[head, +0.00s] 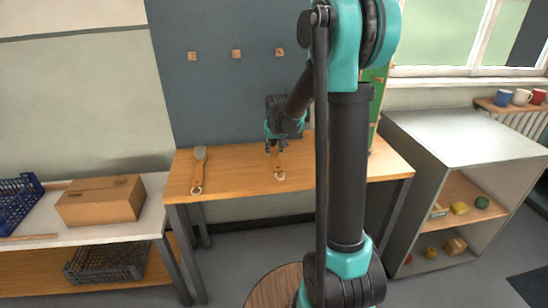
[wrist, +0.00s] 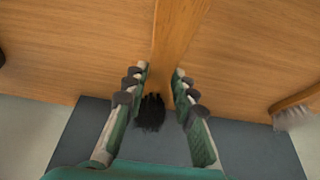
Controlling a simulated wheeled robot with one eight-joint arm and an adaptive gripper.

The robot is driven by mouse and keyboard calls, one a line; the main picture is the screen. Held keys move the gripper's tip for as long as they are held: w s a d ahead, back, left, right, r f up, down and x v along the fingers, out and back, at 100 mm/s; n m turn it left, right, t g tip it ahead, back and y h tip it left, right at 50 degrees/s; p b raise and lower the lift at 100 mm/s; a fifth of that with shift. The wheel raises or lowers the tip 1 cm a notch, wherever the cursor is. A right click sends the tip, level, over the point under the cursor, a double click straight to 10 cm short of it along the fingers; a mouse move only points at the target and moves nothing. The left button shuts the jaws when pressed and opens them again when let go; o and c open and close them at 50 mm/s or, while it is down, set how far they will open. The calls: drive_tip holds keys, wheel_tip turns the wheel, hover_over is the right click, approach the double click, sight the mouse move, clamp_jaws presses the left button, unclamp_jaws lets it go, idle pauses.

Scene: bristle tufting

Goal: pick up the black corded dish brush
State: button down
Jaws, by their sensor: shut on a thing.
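The black corded dish brush has a wooden handle (wrist: 178,35) and a tuft of black bristles (wrist: 152,113). In the head view its handle (head: 277,163) extends toward the table's front edge, with a pale cord loop (head: 280,176) at its end. My gripper (wrist: 160,78) is shut on the brush, its fingers on either side of the handle near the bristles. In the head view my gripper (head: 273,149) is low over the tabletop and hides the bristle end. I cannot tell whether the brush touches the table.
A second brush with grey bristles (head: 200,153) lies on the wooden table (head: 235,172) to the left; its bristles show at right in the wrist view (wrist: 293,115). The tabletop between the brushes is clear. A dark wall panel (head: 225,95) with small pegs stands behind.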

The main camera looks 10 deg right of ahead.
sight(274, 153)
wheel_tip(274, 153, up, 16)
idle(0.3)
idle(0.4)
